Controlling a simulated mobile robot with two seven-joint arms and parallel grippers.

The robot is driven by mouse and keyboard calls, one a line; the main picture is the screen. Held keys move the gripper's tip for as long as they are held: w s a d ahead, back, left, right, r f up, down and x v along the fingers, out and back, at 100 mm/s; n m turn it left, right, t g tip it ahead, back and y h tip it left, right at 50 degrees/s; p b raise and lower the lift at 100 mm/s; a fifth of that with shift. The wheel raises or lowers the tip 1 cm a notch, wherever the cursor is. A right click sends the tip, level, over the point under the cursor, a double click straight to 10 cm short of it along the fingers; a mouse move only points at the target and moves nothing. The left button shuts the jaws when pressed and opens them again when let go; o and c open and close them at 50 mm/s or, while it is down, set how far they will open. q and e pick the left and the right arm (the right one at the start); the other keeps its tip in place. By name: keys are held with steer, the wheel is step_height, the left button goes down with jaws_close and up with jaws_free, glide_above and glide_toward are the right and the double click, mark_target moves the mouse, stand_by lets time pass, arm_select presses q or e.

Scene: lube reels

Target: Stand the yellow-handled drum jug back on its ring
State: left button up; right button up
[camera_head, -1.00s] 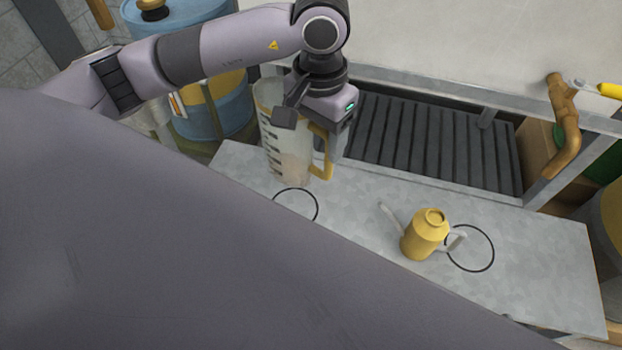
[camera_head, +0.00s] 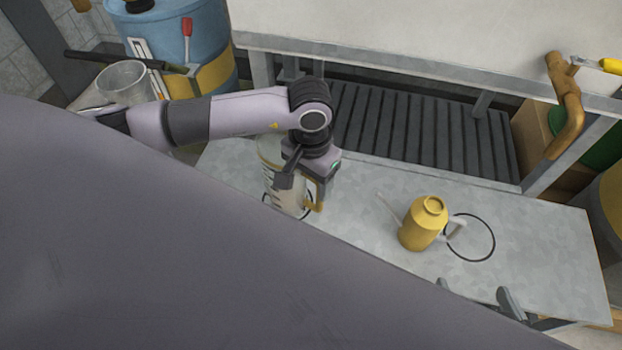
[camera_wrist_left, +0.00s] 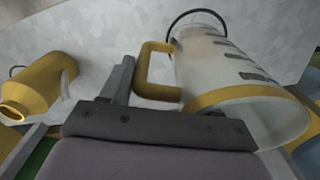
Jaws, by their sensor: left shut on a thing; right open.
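The clear drum jug (camera_head: 283,193) with dark level marks and a yellow handle (camera_head: 317,195) is upright at the left end of the metal bench. My left gripper (camera_head: 306,180) is shut on its handle. A black ring (camera_head: 310,205) shows around the jug's base; I cannot tell whether the base touches the bench. In the left wrist view the jug (camera_wrist_left: 225,75) is on the right, its handle (camera_wrist_left: 152,72) is beside a finger, and the ring (camera_wrist_left: 197,14) curves beyond its base. My right gripper (camera_head: 477,292) is open and empty at the bench's front edge.
A yellow oil can (camera_head: 423,224) stands beside a second ring (camera_head: 470,238) on the bench (camera_head: 545,245), its spout pointing left toward the jug. A blue drum (camera_head: 180,35) and a clear funnel-like vessel (camera_head: 123,82) are behind left. A brown pipe (camera_head: 567,108) is at right.

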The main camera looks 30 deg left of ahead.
arm_select(q)
steer(key=shift+f, duration=0.1)
steer(key=o, duration=1.6)
steer(key=shift+c, duration=0.2)
arm_select(e)
steer(key=shift+f, duration=0.15)
arm_select(q)
steer(key=shift+r, duration=0.2)
step_height(320, 180, up, 4)
steer(key=shift+w+r+p, duration=0.1)
steer(key=shift+r+p, duration=0.1)
steer(key=shift+p, duration=0.4)
step_height(320, 180, up, 8)
steer(key=p, duration=0.1)
steer(key=shift+f, duration=0.2)
arm_select(e)
steer(key=shift+s+d+f+m+g+h, duration=0.15)
steer(key=shift+s+d+f, duration=0.1)
steer(key=shift+d, duration=0.2)
steer(key=shift+s+d+f+m+g+h, duration=0.1)
steer(key=shift+s+d+m+g+h, duration=0.1)
steer(key=shift+d, duration=0.2)
arm_select(q)
steer(key=shift+a, duration=0.1)
arm_select(e)
steer(key=shift+w, duration=0.1)
